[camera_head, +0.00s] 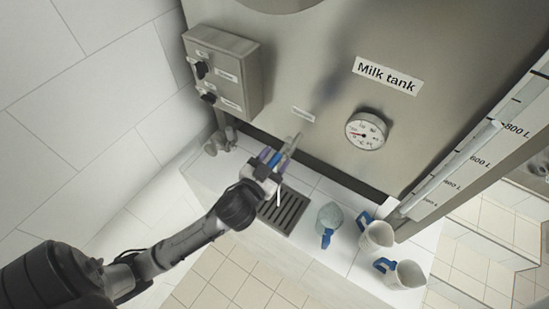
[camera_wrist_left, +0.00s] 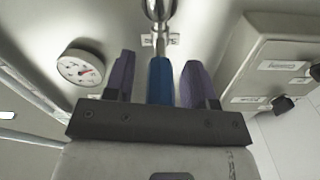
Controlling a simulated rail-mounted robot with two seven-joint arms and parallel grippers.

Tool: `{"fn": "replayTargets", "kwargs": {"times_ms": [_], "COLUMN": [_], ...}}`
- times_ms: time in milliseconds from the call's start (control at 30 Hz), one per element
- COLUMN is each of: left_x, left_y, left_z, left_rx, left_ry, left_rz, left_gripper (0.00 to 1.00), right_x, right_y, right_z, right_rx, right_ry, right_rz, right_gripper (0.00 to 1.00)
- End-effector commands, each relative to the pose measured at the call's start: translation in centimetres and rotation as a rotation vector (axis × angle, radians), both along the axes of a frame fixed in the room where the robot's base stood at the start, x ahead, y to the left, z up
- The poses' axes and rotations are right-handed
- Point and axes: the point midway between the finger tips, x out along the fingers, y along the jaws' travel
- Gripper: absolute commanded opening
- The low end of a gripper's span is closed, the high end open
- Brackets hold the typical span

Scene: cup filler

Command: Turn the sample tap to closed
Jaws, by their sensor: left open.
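The sample tap (camera_wrist_left: 161,12) is a shiny metal fitting on the tank front, with a blue handle (camera_wrist_left: 160,80) pointing toward my left wrist. My left gripper (camera_wrist_left: 158,72) is open, with its two purple-grey fingers on either side of the blue handle. A gap shows between each finger and the handle, smaller on the right. In the head view my left gripper (camera_head: 272,158) is at the tap (camera_head: 292,143), below a small label. There the gripper hides much of the handle. My right gripper is not in view.
A drip grate (camera_head: 284,211) lies below the tap. A clear jug (camera_head: 329,220) and two white jugs (camera_head: 377,236) stand on the white ledge to the right. A control box (camera_head: 223,73) with black knobs is at upper left. A dial gauge (camera_head: 366,131) is on the tank.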

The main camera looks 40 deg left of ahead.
Motion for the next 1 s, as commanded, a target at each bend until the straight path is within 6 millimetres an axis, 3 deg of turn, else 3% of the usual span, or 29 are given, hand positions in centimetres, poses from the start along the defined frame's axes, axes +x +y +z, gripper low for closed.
{"fn": "replayTargets", "kwargs": {"times_ms": [167, 667, 1000], "left_x": [-0.01, -0.03, 0.11], "left_y": [0.00, 0.00, -0.18], "left_z": [-0.01, -0.01, 0.05], "left_rx": [0.000, 0.000, 0.000], "left_ry": [0.000, 0.000, 0.000], "left_rz": [0.000, 0.000, -0.014], "left_gripper": [0.49, 0.01, 0.00], "right_x": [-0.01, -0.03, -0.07], "right_y": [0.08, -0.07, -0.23], "right_z": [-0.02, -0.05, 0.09], "right_rx": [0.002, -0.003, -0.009], "right_ry": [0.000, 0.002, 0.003], "right_rz": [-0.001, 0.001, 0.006], "right_gripper": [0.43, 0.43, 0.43]}}
